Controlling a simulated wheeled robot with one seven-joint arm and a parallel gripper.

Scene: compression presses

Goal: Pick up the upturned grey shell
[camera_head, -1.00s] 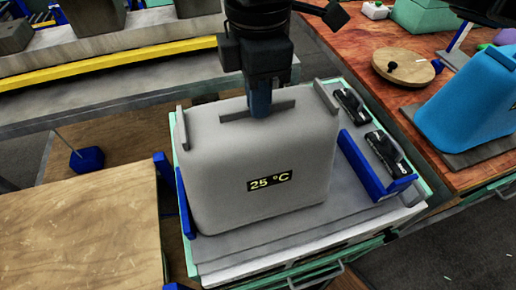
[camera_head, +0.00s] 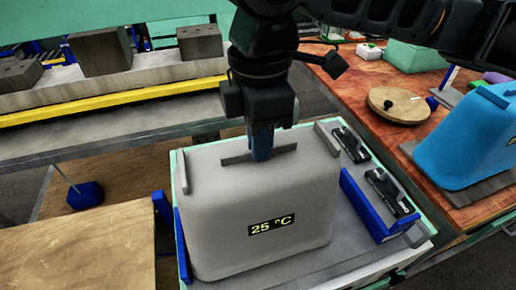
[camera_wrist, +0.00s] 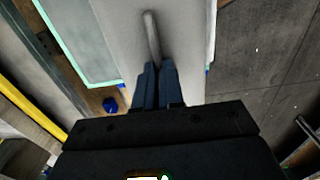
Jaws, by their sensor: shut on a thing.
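The upturned grey shell (camera_head: 215,205) stands on the grey tray top of a green-edged bench. A "25 °C" label (camera_head: 269,225) is on its near side and a thin grey rib runs along its top. My gripper (camera_head: 261,155) points straight down and is shut on the rib, near the middle of the top. In the wrist view the two blue fingers (camera_wrist: 157,75) close on the rib (camera_wrist: 151,38), with the shell's pale surface (camera_wrist: 190,45) around it. The shell's underside is hidden, and I cannot tell whether it is clear of the tray.
Blue brackets (camera_head: 370,205) and black devices (camera_head: 392,190) sit close to the shell's right. A wooden board (camera_head: 75,245) is at left. A blue shell (camera_head: 465,138) and round wooden disc (camera_head: 402,103) are on the right table. A press with a yellow strip (camera_head: 110,101) is behind.

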